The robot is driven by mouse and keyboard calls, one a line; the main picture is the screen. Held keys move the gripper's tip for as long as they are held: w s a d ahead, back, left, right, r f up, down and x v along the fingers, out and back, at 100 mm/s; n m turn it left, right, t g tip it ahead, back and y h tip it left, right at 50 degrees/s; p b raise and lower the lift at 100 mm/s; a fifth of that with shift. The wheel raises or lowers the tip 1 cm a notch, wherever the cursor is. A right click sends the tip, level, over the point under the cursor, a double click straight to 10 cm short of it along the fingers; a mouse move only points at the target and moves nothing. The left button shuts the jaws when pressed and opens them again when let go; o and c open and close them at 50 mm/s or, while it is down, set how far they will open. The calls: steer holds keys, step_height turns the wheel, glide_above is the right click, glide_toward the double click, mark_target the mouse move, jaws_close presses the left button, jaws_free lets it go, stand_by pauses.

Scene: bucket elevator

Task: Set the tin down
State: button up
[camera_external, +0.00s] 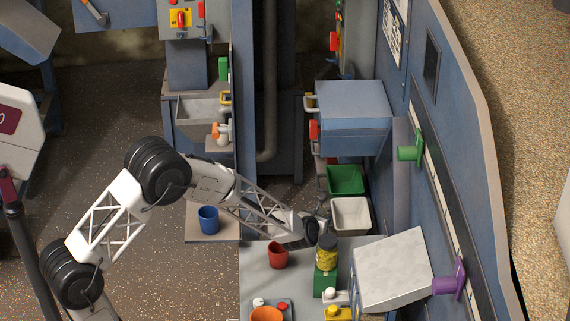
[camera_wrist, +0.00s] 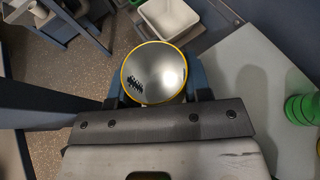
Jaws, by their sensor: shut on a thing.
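The tin (camera_external: 327,254) is yellow with a dark printed label and stands upright at the right end of my arm. My gripper (camera_external: 318,236) is shut on it. In the external view the tin appears directly above a green block (camera_external: 325,282) on the grey worktop (camera_external: 257,258). I cannot tell whether its base touches anything.
A red cup (camera_external: 278,255) stands left of the tin, and an orange bowl (camera_external: 266,314) is at the front. A white bin (camera_external: 351,215) and a green bin (camera_external: 346,180) lie beyond. A blue cup (camera_external: 208,219) stands farther left.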

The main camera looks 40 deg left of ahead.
step_height(320, 180, up, 11)
steer(key=s+a+f+n+g+y, duration=0.2)
steer(key=a+f+n+g+y, duration=0.4)
steer(key=n+g+y, duration=0.6)
steer(key=s+d+f+n+g+h, duration=0.1)
steer(key=d+f+n+g+h, duration=0.3)
steer(key=n+g+h, duration=0.85)
steer(key=w+d+r+n+t+h, duration=0.25)
steer(key=d+n+t+h, duration=0.4)
steer(key=n, duration=0.55)
steer(key=w+d+r+n+t+h, duration=0.1)
steer(key=w+d+n+t+h, duration=0.2)
steer(key=d+n+h, duration=0.65)
steer(key=w+r+n+t, duration=0.6)
steer(key=w+n+t, duration=0.1)
steer(key=n, duration=0.2)
step_height(320, 180, down, 11)
steer(key=shift+w+a, duration=0.2)
steer(key=shift+w, duration=0.05)
